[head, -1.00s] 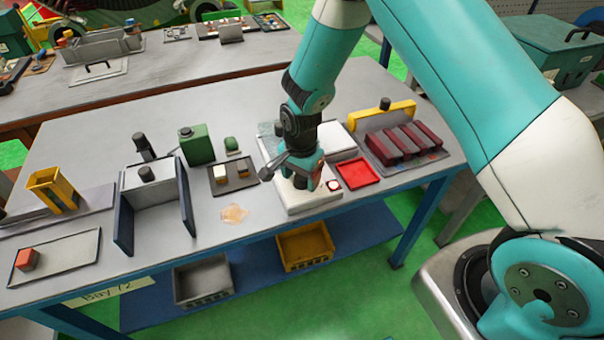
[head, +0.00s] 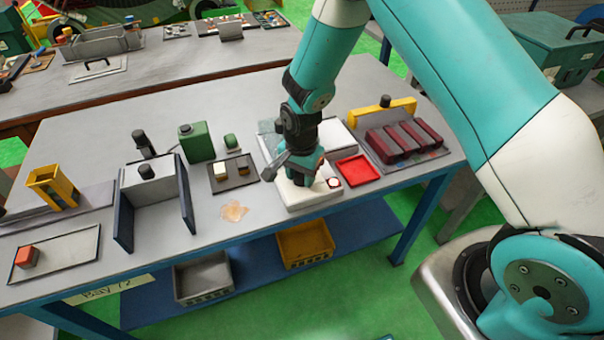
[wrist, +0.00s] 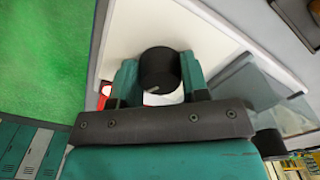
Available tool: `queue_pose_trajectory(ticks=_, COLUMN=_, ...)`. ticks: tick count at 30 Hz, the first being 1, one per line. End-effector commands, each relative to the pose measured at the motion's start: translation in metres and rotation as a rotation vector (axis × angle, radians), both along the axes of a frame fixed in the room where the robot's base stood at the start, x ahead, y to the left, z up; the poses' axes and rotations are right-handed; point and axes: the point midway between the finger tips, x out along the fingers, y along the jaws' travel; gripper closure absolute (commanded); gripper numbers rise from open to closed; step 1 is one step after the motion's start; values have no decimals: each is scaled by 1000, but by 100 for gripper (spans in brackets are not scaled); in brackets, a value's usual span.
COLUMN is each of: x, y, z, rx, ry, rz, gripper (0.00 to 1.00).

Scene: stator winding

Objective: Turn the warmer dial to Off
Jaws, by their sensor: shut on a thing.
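The warmer (head: 322,196) is a white box near the table's front edge, with a round red-and-white button (head: 334,182) at its front right. My gripper (head: 300,180) is down over its front part and hides the dial in the head view. In the wrist view the black round dial (wrist: 160,68) sits on the white warmer face (wrist: 205,28), between the two teal fingers of my gripper (wrist: 160,80). The fingers are shut on its sides. A short pale mark on the dial points toward the lower left of that picture. No dial lettering is readable.
A red tray (head: 357,171) lies just right of the warmer. A rack with dark red bars (head: 405,140) stands beyond it. A dark tray with small blocks (head: 232,172) and a green canister (head: 196,142) are to the left. An amber patch (head: 234,211) marks the tabletop.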

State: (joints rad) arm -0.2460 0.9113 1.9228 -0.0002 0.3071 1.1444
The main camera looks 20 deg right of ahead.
Motion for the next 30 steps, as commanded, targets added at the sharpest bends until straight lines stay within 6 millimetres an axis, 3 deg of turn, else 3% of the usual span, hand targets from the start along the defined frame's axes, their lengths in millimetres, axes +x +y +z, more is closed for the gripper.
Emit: queue_pose_trajectory(ticks=30, x=-1, y=-3, z=0, rx=-1, ry=1, rz=907, gripper=82)
